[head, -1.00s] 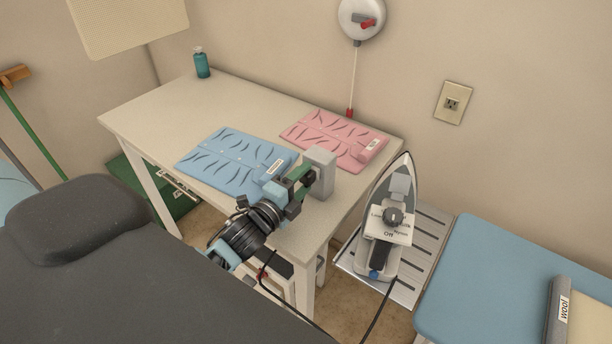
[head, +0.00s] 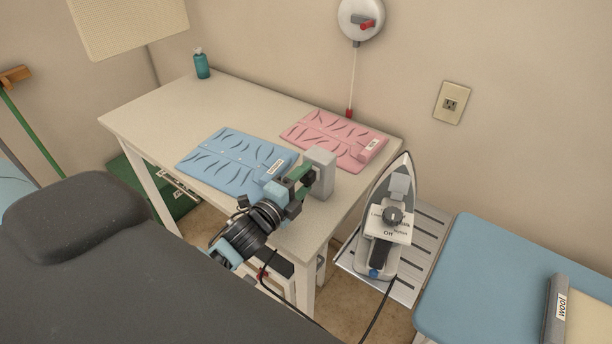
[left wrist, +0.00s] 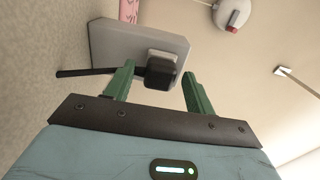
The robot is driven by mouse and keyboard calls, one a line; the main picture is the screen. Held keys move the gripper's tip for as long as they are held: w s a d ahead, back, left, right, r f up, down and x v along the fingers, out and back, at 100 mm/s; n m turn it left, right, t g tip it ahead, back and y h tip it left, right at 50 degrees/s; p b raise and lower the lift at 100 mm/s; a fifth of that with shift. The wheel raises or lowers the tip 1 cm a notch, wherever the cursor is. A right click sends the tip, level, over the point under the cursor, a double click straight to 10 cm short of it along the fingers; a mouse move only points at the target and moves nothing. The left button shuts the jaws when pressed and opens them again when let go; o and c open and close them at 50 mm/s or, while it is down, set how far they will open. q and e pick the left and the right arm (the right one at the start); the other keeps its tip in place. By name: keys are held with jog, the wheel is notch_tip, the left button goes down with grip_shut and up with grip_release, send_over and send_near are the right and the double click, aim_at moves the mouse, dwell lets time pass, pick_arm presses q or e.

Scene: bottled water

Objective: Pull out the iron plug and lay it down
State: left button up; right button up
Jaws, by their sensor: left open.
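The iron (head: 385,222) stands upright on a slatted metal rest right of the table. Its black plug (left wrist: 161,74) sits at the face of a grey socket box (left wrist: 125,45), with a black cord running left in the left wrist view. The grey socket box (head: 321,172) stands at the table's front right edge in the head view. My left gripper (head: 304,180) is at the box. Its green fingers (left wrist: 158,70) are open, one on each side of the plug; I cannot tell whether they touch it. My right gripper is not in view.
The white table (head: 150,116) holds a blue mat (head: 235,162), a pink mat (head: 335,136) and a teal bottle (head: 201,64). A blue ironing board (head: 490,265) is at right. A wall outlet (head: 451,103) is behind. The table's far left is clear.

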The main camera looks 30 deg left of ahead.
aim_at(304, 180)
pick_arm(q)
jog(key=shift+c, duration=0.4)
grip_shut()
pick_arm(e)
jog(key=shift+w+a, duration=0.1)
pick_arm(q)
jog(key=shift+s, duration=0.15)
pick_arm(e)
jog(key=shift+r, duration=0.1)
pick_arm(q)
jog(key=shift+s+r, duration=0.1)
jog(key=shift+s, duration=0.4)
jog(key=shift+s+a+p, duration=0.1)
jog(key=shift+s+p, duration=0.35)
jog(key=shift+s, duration=0.5)
jog(key=shift+s+a+p, duration=0.1)
jog(key=shift+s+p, duration=0.2)
jog(key=shift+s, duration=1.1)
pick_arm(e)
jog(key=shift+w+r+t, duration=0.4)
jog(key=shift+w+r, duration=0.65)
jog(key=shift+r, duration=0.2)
